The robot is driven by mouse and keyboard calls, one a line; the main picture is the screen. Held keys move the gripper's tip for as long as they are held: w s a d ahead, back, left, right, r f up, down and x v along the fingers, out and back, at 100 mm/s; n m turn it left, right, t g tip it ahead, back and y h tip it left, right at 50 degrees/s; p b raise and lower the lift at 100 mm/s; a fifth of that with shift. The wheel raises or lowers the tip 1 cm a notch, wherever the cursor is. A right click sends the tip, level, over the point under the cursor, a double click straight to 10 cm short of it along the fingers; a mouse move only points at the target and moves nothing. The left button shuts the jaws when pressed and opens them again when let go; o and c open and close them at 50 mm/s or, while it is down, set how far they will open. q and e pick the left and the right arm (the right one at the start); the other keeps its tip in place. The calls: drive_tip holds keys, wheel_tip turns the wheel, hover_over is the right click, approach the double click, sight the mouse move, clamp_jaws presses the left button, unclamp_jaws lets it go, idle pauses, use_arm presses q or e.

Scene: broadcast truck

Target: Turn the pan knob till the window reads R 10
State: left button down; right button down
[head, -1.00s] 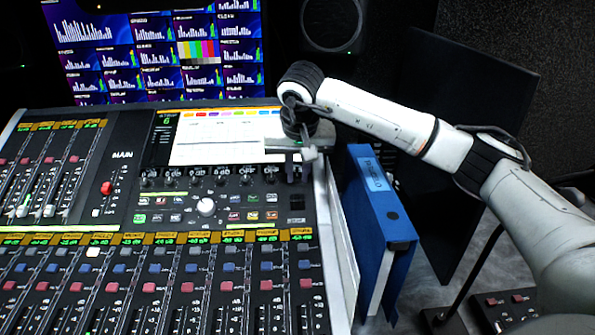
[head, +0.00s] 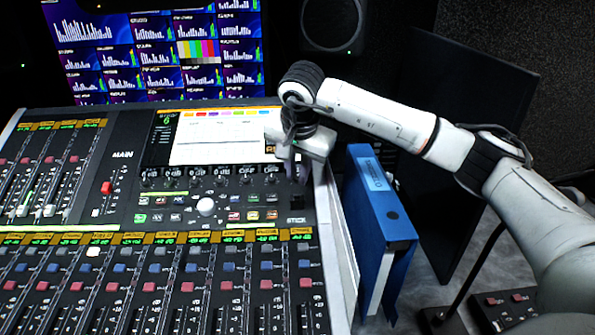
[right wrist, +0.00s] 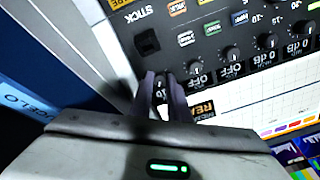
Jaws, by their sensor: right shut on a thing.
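The pan knob (right wrist: 161,84) is the end one of the upper knob row on the mixing console, mostly hidden between my fingers in the right wrist view. My right gripper (head: 297,174) is shut on it; its two dark fingers also show in the right wrist view (right wrist: 160,90). The small window (right wrist: 164,112) shows in the gap between the fingers. A light "10" seems to show there, but the rest is covered and I cannot read it whole. My left gripper is not in view.
Other knobs (head: 221,181) with small readouts run left along the row. A lit touchscreen (head: 225,140) lies behind them and faders fill the front. A blue binder (head: 385,235) stands close to the console's right side, under my right arm.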

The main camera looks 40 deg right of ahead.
idle(0.3)
drive_tip(key=c, duration=1.7)
unclamp_jaws()
drive_tip(key=shift+o, duration=0.2)
drive_tip(key=v, duration=1)
drive_tip(key=shift+r, duration=0.2)
